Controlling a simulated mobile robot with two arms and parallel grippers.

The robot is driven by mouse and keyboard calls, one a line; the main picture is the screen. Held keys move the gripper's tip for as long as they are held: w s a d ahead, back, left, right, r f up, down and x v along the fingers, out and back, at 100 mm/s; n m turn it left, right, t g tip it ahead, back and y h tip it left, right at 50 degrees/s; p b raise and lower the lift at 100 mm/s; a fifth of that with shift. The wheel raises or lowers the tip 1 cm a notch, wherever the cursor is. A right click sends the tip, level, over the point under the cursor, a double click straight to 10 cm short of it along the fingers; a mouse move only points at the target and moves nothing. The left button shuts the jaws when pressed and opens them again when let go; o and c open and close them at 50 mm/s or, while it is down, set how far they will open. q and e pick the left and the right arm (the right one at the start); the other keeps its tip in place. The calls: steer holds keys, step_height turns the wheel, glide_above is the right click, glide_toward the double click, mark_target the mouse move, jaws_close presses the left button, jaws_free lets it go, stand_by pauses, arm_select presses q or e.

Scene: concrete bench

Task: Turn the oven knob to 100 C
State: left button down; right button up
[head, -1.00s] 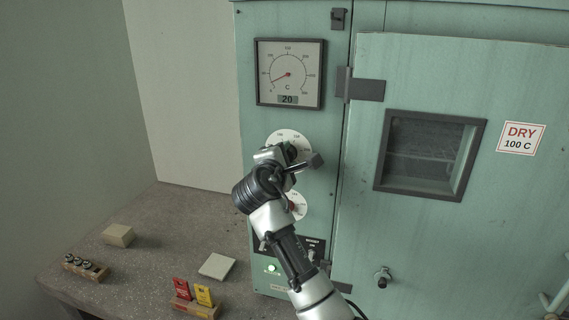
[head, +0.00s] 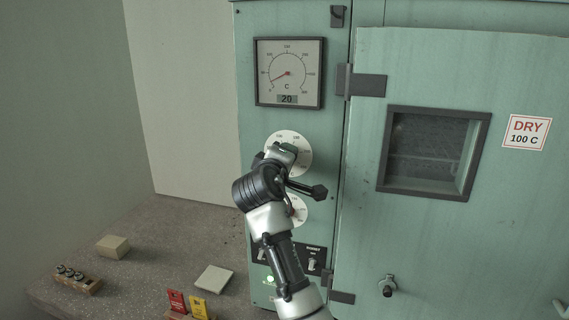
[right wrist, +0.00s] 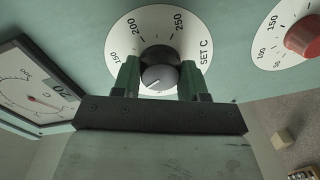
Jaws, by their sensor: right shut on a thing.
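The oven's upper dial is a white plate marked SET C (head: 303,158); my gripper covers its knob in the head view. In the right wrist view the knob (right wrist: 158,76) is black with a grey face, and its white line points to the lower left. The numbers 150, 200 and 250 show on the plate; the 100 mark is not visible there. My right gripper (right wrist: 159,84) has one finger on each side of the knob and is shut on it. It also shows in the head view (head: 284,150). My left gripper is out of view.
A gauge (head: 290,73) above reads 20. A lower dial with a red knob (right wrist: 303,38) is close by. The oven door carries a DRY 100 C sign (head: 526,132).

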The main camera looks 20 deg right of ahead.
steer(key=shift+f, duration=0.1)
stand_by(0.4)
steer(key=o, duration=0.9)
